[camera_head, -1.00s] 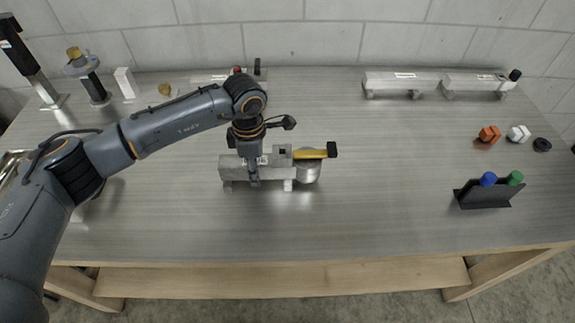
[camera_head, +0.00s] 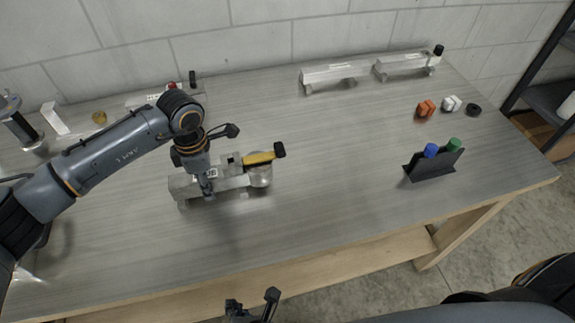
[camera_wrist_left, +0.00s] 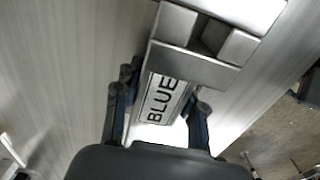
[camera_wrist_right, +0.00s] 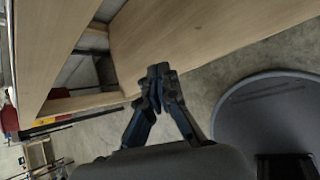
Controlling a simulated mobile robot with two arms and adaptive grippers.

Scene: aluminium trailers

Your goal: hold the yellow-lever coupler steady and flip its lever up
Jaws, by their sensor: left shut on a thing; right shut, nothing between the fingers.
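The yellow-lever coupler (camera_head: 238,183) lies on the table, a grey metal bar with a rounded end. Its yellow lever (camera_head: 259,158) has a black tip and lies low, pointing right over the rounded end. My left gripper (camera_head: 208,190) is shut on the coupler's bar from above. In the left wrist view the fingers straddle the bar on both sides of a label reading "BLUE" (camera_wrist_left: 161,99). My right gripper (camera_head: 254,305) is low at the front, below the table's front edge and away from the coupler. In the right wrist view its fingertips (camera_wrist_right: 159,75) are together and empty.
Two metal bars (camera_head: 335,73) (camera_head: 405,63) lie at the back. A black holder (camera_head: 432,170) with a blue and a green cap stands at right, near orange (camera_head: 426,108) and white (camera_head: 451,103) pieces. The table between the coupler and the holder is clear.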

